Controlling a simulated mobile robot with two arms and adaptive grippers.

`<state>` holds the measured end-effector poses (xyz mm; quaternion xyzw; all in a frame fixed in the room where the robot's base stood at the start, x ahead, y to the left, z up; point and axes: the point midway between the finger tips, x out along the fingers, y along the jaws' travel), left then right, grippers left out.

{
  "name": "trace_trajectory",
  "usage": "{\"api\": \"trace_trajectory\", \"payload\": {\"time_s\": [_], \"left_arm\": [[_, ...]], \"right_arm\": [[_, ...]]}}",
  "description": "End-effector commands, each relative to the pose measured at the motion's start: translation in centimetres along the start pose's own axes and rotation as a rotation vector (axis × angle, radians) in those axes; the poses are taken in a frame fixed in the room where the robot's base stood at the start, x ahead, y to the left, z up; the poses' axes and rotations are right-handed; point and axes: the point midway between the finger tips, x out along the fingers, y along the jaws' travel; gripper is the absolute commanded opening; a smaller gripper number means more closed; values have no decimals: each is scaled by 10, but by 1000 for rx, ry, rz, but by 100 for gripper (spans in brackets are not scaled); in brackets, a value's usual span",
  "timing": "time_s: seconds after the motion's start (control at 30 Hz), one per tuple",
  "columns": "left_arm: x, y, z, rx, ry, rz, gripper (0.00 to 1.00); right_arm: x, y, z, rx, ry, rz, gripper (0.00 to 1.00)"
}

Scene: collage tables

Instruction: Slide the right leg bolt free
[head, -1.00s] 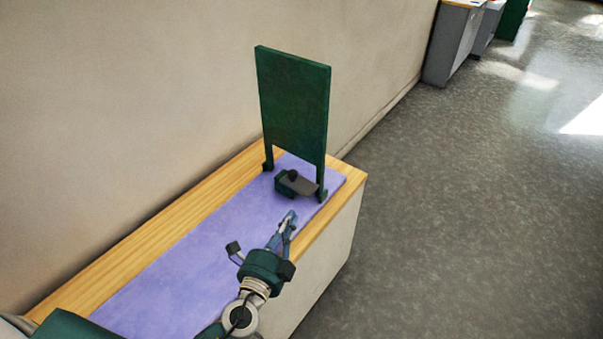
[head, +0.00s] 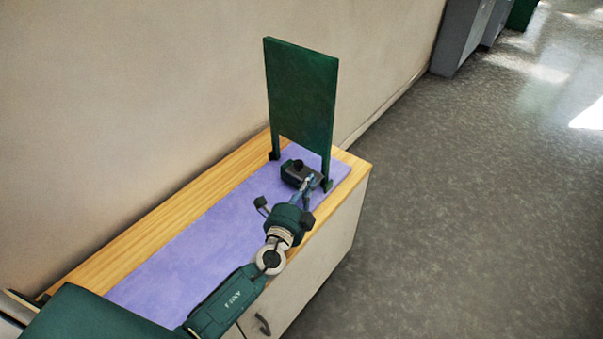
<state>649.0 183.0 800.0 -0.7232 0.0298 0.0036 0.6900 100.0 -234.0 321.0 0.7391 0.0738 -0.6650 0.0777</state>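A dark green upright panel (head: 301,90) stands on two legs at the far end of the table. Its left leg ends in a dark foot (head: 274,155). Its right leg ends in a green foot piece (head: 327,185). A small dark block with a black knob (head: 298,165) sits between the legs. I cannot make out which part is the right leg bolt. My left gripper (head: 309,184) has its fingertips at the block's near right side, just left of the right foot. Its fingers look close together; contact and any gap are unclear. My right gripper is out of view.
A purple mat (head: 190,255) covers most of the wood-topped table (head: 120,250) and is clear on the left. A plain wall (head: 120,100) runs behind the table. Open grey floor (head: 470,220) lies to the right, with grey cabinets (head: 462,35) farther back.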

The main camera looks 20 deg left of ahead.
Motion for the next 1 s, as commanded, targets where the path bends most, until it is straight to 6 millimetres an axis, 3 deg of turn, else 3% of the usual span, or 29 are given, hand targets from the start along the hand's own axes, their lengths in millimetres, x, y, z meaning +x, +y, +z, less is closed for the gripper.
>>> {"api": "trace_trajectory", "payload": {"time_s": [0.1,0.23,0.67,1.0], "left_arm": [[13,0,17,5,-2,0,0],[21,0,25,4,-2,0,0],[24,1,29,2,-2,0,0],[37,0,68,2,-1,-1,0]], "right_arm": [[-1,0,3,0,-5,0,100],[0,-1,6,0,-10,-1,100],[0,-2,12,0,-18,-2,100],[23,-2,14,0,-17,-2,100]]}}
